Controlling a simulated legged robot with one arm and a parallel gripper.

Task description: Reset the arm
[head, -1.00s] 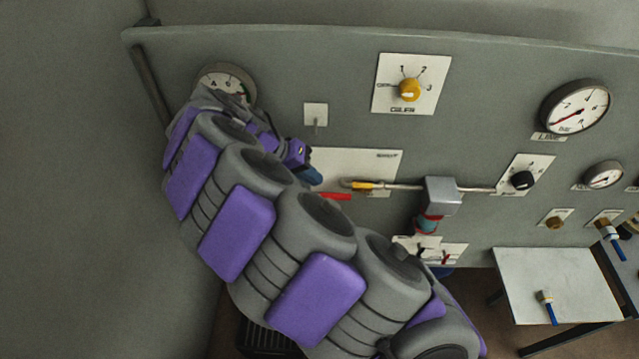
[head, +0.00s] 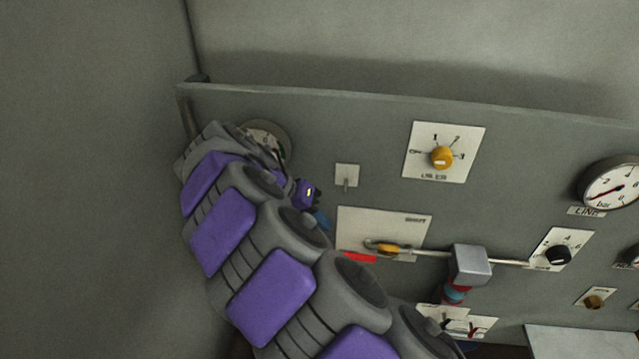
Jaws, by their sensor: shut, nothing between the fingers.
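My arm, in purple and grey, reaches from the bottom of the head view up to the left part of the grey panel (head: 375,120). My gripper (head: 320,219) shows only in part at the arm's far end, shut and with nothing seen in it. It is in front of the panel, just left of a white plate with a yellow-handled lever (head: 388,249). The arm hides part of a round gauge (head: 268,138) at the upper left. I cannot tell whether the gripper touches the panel.
A yellow rotary knob (head: 441,157) is on a white plate right of the arm. A small switch (head: 347,177), a grey valve block (head: 470,265), a black knob (head: 558,255) and a large dial gauge (head: 613,185) are also on the panel. A pale table top (head: 585,341) shows at bottom right.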

